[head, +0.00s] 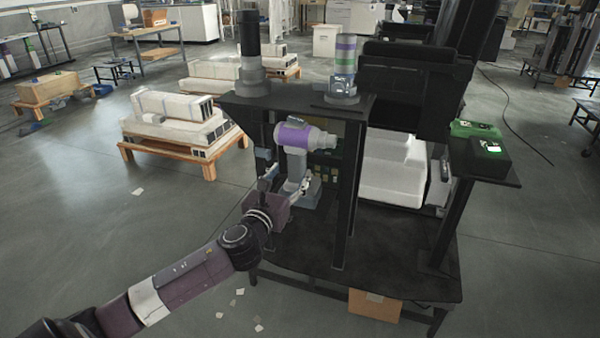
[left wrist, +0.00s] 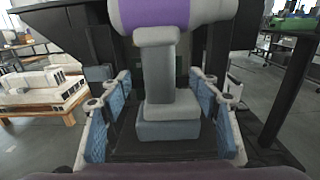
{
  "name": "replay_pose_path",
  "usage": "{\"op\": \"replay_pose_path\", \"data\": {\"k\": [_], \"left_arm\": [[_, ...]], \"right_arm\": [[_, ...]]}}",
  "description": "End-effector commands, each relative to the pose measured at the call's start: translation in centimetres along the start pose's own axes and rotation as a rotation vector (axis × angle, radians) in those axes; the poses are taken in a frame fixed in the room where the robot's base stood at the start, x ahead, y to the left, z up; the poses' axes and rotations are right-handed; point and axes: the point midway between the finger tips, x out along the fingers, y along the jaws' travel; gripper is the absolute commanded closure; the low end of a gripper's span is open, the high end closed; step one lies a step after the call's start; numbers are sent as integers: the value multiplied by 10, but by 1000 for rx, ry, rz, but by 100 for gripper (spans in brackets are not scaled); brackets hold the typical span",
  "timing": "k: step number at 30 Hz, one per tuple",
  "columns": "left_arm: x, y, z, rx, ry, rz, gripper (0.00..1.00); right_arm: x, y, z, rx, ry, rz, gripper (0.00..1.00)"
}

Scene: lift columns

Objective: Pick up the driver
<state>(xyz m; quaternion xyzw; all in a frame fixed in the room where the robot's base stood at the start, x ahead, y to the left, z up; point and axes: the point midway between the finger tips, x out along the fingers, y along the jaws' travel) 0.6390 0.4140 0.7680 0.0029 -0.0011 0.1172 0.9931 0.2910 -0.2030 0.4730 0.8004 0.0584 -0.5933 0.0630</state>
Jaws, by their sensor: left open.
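The driver (head: 295,138) stands upright on the lower deck of the dark workbench, with a purple and white body on top, a grey handle and a grey-blue battery base. In the left wrist view the driver's handle (left wrist: 158,75) rises in the middle, and its top runs out of the frame. My left gripper (head: 285,188) is open in front of the driver. In the left wrist view its blue-padded fingers (left wrist: 165,115) stand on either side of the handle and base, with gaps on both sides. My right gripper is not in view.
The dark workbench (head: 390,262) has posts beside the driver and an upper shelf (head: 290,102) above it, bearing a dark cylinder (head: 248,50) and a purple-green one (head: 345,60). A green case (head: 478,135) lies at right. Pallets with white blocks (head: 180,115) stand on the floor at left.

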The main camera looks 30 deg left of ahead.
Motion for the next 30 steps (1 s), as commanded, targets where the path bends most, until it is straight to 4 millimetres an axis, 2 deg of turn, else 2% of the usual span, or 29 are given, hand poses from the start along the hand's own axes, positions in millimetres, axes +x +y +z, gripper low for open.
{"op": "replay_pose_path", "data": {"k": [5, 12, 18, 26, 30], "left_arm": [[14, 0, -2, -4, 1, 0, 44], [43, 2, -8, -7, 0, 2, 44], [60, 1, -8, -6, 2, 0, 44], [62, 2, -8, -6, 4, 0, 44], [62, 2, -8, -5, 4, 0, 58]], "right_arm": [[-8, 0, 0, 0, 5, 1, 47], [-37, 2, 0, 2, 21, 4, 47], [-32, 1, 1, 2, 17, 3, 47], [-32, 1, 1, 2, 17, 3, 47], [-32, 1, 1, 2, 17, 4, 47]]}}
